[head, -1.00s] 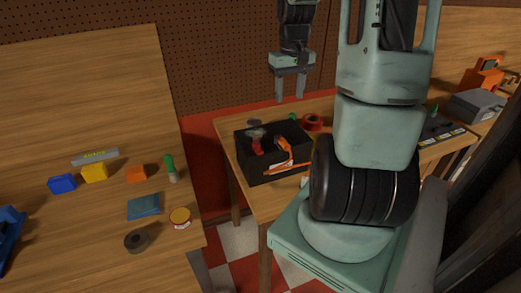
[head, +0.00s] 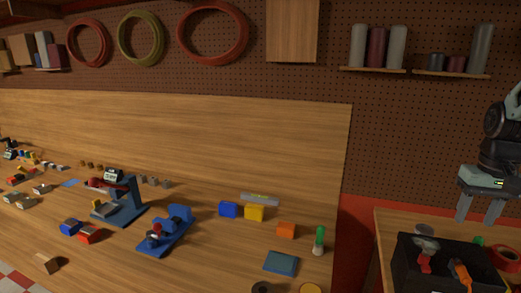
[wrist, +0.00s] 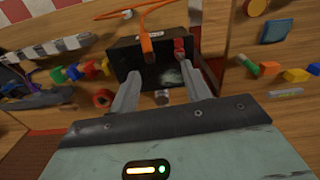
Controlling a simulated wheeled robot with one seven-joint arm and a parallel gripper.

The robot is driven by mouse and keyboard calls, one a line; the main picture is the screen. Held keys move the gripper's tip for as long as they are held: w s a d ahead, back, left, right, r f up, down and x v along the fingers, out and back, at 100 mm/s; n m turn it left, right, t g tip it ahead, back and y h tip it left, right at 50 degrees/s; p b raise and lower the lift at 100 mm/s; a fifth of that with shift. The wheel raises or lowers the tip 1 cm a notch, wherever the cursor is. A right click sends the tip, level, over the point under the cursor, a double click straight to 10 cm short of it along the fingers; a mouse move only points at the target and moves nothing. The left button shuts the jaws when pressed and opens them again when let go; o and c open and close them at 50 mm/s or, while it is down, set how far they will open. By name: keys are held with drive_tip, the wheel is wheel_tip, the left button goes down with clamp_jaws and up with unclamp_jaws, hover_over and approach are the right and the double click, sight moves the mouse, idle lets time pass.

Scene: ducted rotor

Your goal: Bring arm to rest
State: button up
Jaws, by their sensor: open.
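My gripper (head: 477,220) is at the right edge of the head view, pointing down, open and empty. It is above the black toolbox (head: 408,278), with a gap between the fingertips and the box. In the wrist view, my gripper (wrist: 163,72) shows two parted fingers with nothing between them, and the black toolbox (wrist: 125,62) lies beyond them. Most of my arm is outside the head view.
The toolbox holds red- and orange-handled tools on a wooden table (head: 384,222). Left is a long workbench (head: 215,270) with a blue vise (head: 168,232), coloured blocks and a green-capped bottle (head: 319,240). Pegboard with hanging coils stands behind. Air around my gripper looks clear.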

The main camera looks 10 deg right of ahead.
drive_tip(key=w+a+f+n+b, duration=0.2)
drive_tip(key=a+f+n, duration=0.1)
drive_tip(key=a, duration=0.9)
drive_tip(key=w+a+f+n+b, duration=0.2)
drive_tip(key=a+f+n+b, duration=0.1)
drive_tip(key=a, duration=0.8)
drive_tip(key=s+a+f+n+b, duration=0.2)
drive_tip(key=s+a+f+n, duration=0.1)
drive_tip(key=s+a, duration=0.5)
drive_tip(key=s+a+f+n+b, duration=0.3)
drive_tip(key=s+a, duration=0.4)
drive_tip(key=a, duration=0.4)
drive_tip(key=shift+s+a+f+n+y+b, duration=0.2)
drive_tip(key=shift+s+a+n+y+b, duration=0.15)
drive_tip(key=shift+n, duration=0.35)
